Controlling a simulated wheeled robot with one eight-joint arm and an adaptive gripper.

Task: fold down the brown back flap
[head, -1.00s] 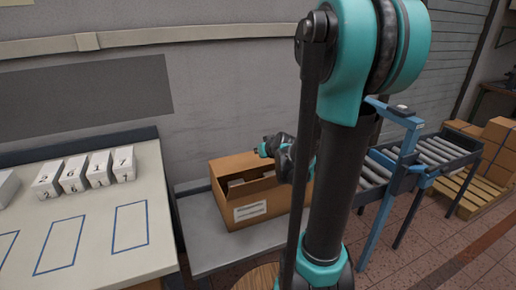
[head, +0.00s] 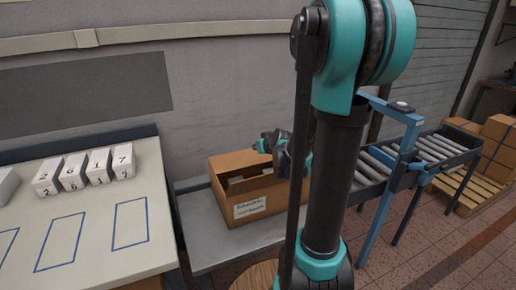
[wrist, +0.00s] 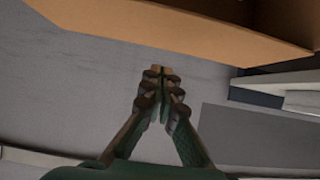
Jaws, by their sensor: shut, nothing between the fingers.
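The open brown cardboard box (head: 222,186) stands on a grey bench. Its brown back flap (head: 235,158) appears to stand up along the rear side, by the wall. My gripper (head: 264,144) is above the back right part of the box, partly hidden behind my own arm. In the wrist view my gripper (wrist: 160,72) has its fingertips together with nothing between them. A brown cardboard panel (wrist: 170,30) of the box crosses the top of that view, and the fingertips look apart from it. I cannot tell the flap's exact tilt.
The grey bench (head: 205,235) has bare room left of the box. A pale table (head: 95,240) with several numbered white blocks (head: 72,172) is at left. The wall is close behind the box. A blue-framed roller conveyor (head: 440,148) and stacked cartons (head: 497,150) are at right.

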